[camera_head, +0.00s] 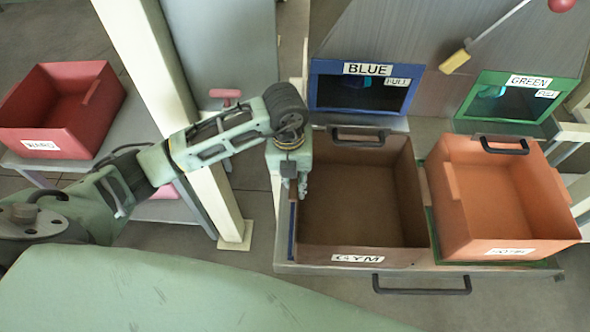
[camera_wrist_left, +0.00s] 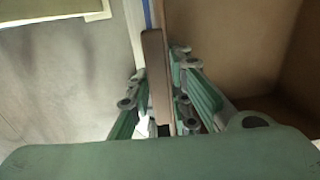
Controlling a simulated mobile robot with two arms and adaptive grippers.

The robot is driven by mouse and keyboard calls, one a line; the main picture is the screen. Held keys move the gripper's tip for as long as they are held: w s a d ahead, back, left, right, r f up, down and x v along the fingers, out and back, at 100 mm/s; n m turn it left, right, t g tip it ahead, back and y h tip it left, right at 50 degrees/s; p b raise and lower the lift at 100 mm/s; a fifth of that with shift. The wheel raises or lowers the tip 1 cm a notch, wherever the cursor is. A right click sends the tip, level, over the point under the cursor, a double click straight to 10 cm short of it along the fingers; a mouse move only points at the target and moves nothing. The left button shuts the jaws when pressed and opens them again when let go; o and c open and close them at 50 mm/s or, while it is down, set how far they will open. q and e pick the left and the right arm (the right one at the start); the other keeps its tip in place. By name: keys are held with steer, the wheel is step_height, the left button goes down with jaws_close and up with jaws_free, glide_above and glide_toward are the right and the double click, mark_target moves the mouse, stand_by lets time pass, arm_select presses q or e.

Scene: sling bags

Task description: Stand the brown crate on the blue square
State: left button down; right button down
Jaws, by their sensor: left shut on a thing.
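The brown crate (camera_head: 345,155), labelled GYM, is upright and empty on a grey shelf below the BLUE opening. My left gripper (camera_head: 302,188) is at its left wall, shut on that wall. In the left wrist view the wall of the brown crate (camera_wrist_left: 157,75) runs between the two fingers of my left gripper (camera_wrist_left: 160,105). A strip of the blue square (camera_head: 292,230) shows along the crate's left side; the crate hides the rest. I cannot tell whether the crate's bottom touches the square. My right gripper is not in view.
An orange crate (camera_head: 480,170) stands close to the right on a green square (camera_head: 470,262). The grey shelf (camera_head: 345,270) has a dark front handle (camera_head: 421,290). A red crate (camera_head: 75,138) is on a table at the left. A cream post (camera_head: 205,160) stands behind my left arm.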

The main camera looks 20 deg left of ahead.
arm_select(q)
steer(key=shift+w+a+r, duration=0.1)
steer(key=shift+w+a, duration=0.15)
steer(key=shift+w, duration=0.5)
steer(key=shift+w+a, duration=0.2)
steer(key=shift+w, duration=0.55)
steer(key=shift+s+f+p, duration=0.1)
steer(key=shift+f+p, duration=0.25)
steer(key=shift+f, duration=0.25)
steer(key=c, duration=1.6)
jaws_free()
steer(key=r, duration=0.8)
steer(key=r+b, duration=0.1)
steer(key=r, duration=0.3)
steer(key=shift+s+a, duration=0.15)
steer(key=shift+a, duration=0.25)
